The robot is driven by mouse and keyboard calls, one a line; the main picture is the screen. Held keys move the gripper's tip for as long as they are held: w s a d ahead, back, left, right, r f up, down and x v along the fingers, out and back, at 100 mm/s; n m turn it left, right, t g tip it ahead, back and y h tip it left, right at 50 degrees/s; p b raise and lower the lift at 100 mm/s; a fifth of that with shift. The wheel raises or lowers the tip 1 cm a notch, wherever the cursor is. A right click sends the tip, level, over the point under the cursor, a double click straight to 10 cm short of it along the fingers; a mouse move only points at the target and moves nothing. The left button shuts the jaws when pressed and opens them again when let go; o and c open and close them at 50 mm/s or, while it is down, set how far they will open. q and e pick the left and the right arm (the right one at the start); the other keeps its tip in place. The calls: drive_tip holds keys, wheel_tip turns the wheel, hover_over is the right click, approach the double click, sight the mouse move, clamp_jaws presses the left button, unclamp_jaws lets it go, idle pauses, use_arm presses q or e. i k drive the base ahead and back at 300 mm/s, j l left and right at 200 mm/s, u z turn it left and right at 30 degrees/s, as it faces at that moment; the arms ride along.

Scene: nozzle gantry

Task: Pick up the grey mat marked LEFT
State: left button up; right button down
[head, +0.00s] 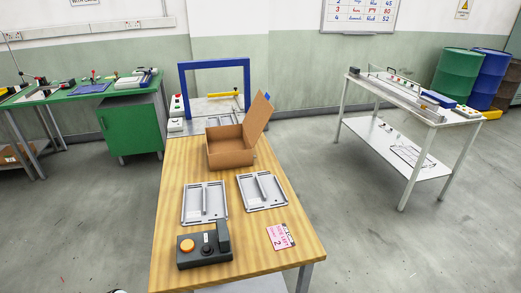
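Two grey, flat, tray-like pieces with raised rims lie side by side on the wooden table (240,222). The left grey piece (193,204) is just behind a black control box. The right grey piece (272,190) lies a little farther back, behind a pink card. No LEFT marking is readable on either, so I cannot tell which is the grey mat marked LEFT.
The black control box (190,255) with an orange button and the pink card (280,236) sit at the table's front. An open cardboard box (229,156) stands behind the grey pieces, before a blue gantry frame (214,63). A green bench (130,123) and white table (418,107) flank it; floor is free between.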

sight(260, 190)
drive_tip(key=k, duration=0.5)
drive_tip(key=k+u, duration=0.3)
drive_tip(key=k+j+u, duration=0.2)
drive_tip(key=k+u, duration=0.25)
drive_tip(key=u, duration=1.7)
drive_tip(key=l+u, duration=0.15)
drive_tip(key=u, duration=0.25)
drive_tip(key=k+l+u, duration=0.1)
drive_tip(key=u, duration=0.35)
drive_tip(key=l+u, duration=0.15)
drive_tip(key=u, duration=0.25)
drive_tip(key=k+l, duration=2.2)
drive_tip(key=l, duration=0.25)
